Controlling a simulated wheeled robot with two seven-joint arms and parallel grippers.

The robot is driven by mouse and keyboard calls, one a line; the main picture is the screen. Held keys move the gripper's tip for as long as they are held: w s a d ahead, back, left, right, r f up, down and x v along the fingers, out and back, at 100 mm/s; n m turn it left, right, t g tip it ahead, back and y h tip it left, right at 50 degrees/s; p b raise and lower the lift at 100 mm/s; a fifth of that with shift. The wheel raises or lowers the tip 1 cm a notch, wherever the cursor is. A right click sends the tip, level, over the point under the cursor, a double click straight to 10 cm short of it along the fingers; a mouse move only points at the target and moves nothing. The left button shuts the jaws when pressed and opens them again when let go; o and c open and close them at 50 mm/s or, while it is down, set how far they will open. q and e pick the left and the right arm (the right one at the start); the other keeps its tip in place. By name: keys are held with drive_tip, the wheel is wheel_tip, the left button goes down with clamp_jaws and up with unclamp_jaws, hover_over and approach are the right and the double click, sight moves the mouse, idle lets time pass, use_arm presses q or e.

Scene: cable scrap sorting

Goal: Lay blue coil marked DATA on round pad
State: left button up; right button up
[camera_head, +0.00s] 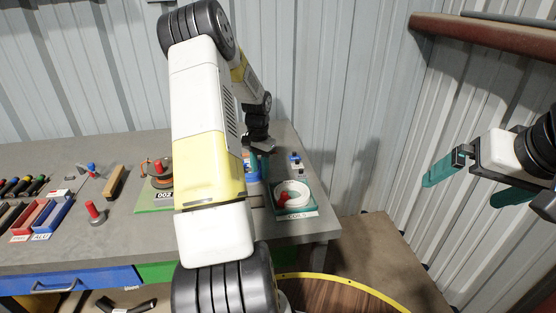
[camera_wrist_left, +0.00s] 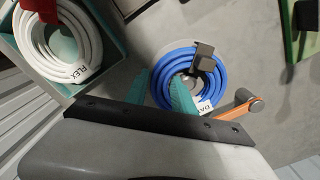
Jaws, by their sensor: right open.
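The blue coil (camera_wrist_left: 221,82) lies flat on the bench in the left wrist view, its white tag partly reading "DA". A pale round shape, perhaps the pad (camera_wrist_left: 161,52), shows at its upper edge; I cannot tell if the coil rests on it. My left gripper (camera_wrist_left: 172,88) has its teal fingers at the coil's left side, one outside the ring and one over its hole. Whether they grip it is unclear. In the head view the coil (camera_head: 250,168) is mostly hidden behind my left arm. My right gripper (camera_head: 474,182) is open and empty, off the bench at right.
A white coil (camera_wrist_left: 88,45) marked FLEX lies in a teal tray (camera_wrist_left: 117,38) close by. A dark clip-like piece (camera_wrist_left: 203,57) and an orange-grey piece (camera_wrist_left: 240,104) are beside or on the blue coil. A green board (camera_head: 152,207), red post (camera_head: 93,212) and coloured bins stand further left.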

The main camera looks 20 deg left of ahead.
use_arm(q)
drive_tip(key=shift+r, duration=0.15)
wheel_tip(320, 180, up, 12)
drive_tip(key=s+d+r+t, duration=0.2)
drive_tip(key=s+d+r, duration=0.3)
drive_tip(key=d+r, duration=0.35)
drive_tip(key=s+d+r+n+t+h, duration=0.1)
drive_tip(key=s+d+r+t, duration=0.1)
drive_tip(key=s+d, duration=0.4)
drive_tip(key=s+d+r+n+t+h, duration=0.1)
drive_tip(key=s+d+r, duration=0.3)
drive_tip(key=s, duration=1)
drive_tip(key=d+t, duration=0.1)
drive_tip(key=d, duration=0.2)
drive_tip(key=shift+s, duration=0.35)
drive_tip(key=shift+d+r, duration=0.1)
